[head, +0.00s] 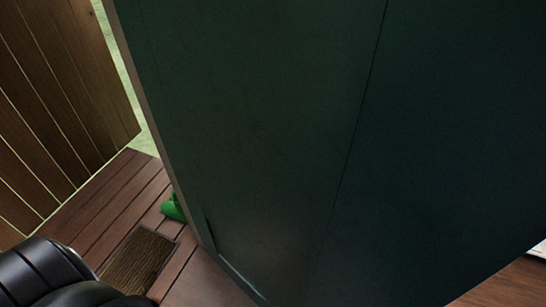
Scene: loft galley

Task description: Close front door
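A large dark green panel (290,130) fills most of the head view, very close to me. It looks like the front door, but I cannot tell for sure whether it is the door or a wall beside the doorway. A thin seam runs down it, and a paler edge (160,110) runs down its left side. Left of that edge an opening shows the outside. No handle or latch is in view. Neither of my grippers is in view; a black, ribbed part, likely of my own arm, shows at the bottom left.
Left of the panel are a reddish plank deck (105,200), a brown doormat (140,262) and a small green object (173,208) partly hidden by the panel's edge. A tall wooden plank screen (60,100) stands at the far left. Wooden floor (510,288) shows at the bottom right.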

